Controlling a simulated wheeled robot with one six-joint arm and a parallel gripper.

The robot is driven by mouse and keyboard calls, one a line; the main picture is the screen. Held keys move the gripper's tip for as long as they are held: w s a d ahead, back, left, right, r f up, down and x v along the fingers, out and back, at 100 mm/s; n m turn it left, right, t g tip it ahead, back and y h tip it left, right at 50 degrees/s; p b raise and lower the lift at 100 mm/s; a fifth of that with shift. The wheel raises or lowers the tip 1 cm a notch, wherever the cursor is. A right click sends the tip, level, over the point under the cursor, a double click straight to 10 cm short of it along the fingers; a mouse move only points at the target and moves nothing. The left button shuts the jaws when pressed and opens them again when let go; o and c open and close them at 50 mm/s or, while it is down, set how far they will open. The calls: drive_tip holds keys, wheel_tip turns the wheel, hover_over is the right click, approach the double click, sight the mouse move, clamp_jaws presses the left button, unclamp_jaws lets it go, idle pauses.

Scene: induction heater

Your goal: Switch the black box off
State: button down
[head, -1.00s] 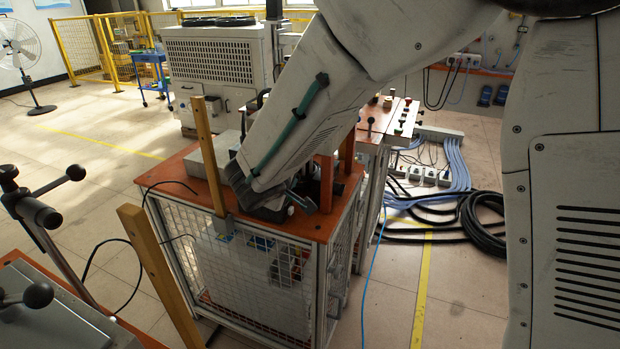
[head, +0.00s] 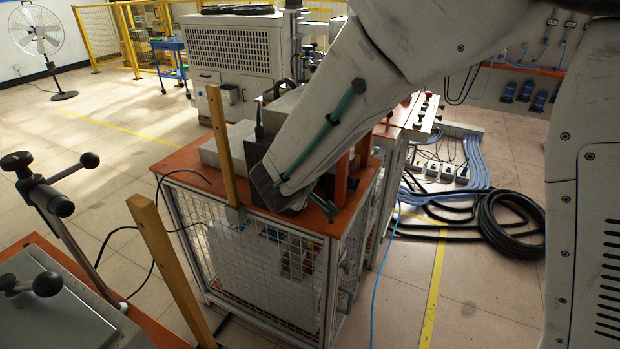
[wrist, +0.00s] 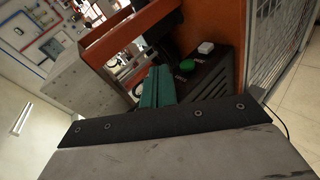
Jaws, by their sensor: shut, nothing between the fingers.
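The black box (wrist: 218,72) shows in the wrist view, tilted, with slots in its side. A green button (wrist: 187,65) and a white piece (wrist: 206,47) are on its face. My gripper (wrist: 155,84) has teal fingers, shut together and empty. In the picture its tips are just left of the box, close to the green button; whether they touch it I cannot tell.
An orange frame (wrist: 128,30) stands close beside my fingers in the wrist view. A wooden post (head: 222,145) rises at the bench's front edge, with a grey block (head: 212,150) behind it. Black cables (head: 510,222) lie on the floor at right.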

drive_tip(key=shift+a+r, duration=0.15)
drive_tip(key=shift+a, duration=0.05)
drive_tip(key=shift+s+r, duration=0.1)
drive_tip(key=shift+r, duration=0.65)
drive_tip(key=s+a+r, duration=0.1)
drive_tip(key=s+r, duration=0.5)
drive_tip(key=s, duration=0.6)
drive_tip(key=shift+s, duration=0.3)
